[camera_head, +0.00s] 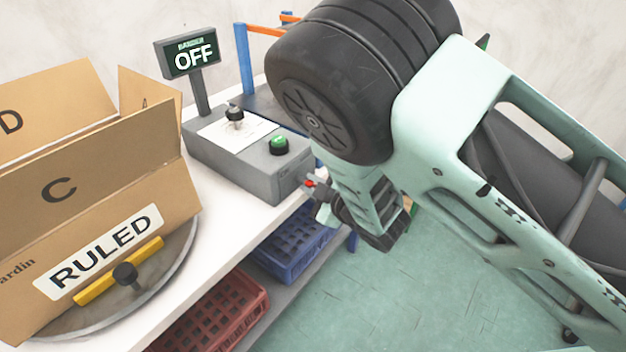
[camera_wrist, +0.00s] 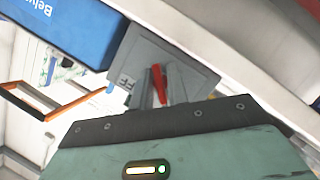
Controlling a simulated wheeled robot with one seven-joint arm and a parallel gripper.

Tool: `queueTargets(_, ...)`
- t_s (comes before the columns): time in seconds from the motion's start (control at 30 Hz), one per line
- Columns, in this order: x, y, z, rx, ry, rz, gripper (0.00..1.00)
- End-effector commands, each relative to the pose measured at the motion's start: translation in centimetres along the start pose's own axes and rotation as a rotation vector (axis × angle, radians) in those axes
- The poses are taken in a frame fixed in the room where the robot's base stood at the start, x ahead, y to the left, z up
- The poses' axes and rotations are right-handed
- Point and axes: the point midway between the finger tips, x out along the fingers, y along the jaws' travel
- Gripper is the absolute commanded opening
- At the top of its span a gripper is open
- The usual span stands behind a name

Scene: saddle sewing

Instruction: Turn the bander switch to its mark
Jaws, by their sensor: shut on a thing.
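The bander switch shows in the wrist view as a red handle (camera_wrist: 157,80) in front of a grey plate (camera_wrist: 190,57) with partly hidden lettering ending in "FF". My gripper (camera_wrist: 162,84) is shut on this handle, one finger on each side. In the head view a bit of the red handle (camera_head: 309,184) shows at my gripper (camera_head: 318,188), beside the near right end of the grey control box (camera_head: 212,158). The display (camera_head: 188,55) reads OFF. The switch's mark cannot be made out, and my arm hides much around the handle.
A black knob (camera_head: 235,114) and a green button (camera_head: 278,145) sit on the control box. A cardboard box (camera_head: 100,190) labelled RULED stands on a turntable (camera_head: 185,265) at left. Blue (camera_head: 290,245) and red (camera_head: 225,310) crates lie below. A blue box (camera_wrist: 70,25) is near my gripper.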

Motion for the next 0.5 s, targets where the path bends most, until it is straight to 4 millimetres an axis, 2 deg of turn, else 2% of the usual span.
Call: queueTargets(0.5, -0.03, 0.23, 0.13, 0.434, -0.001, -0.174, 0.00)
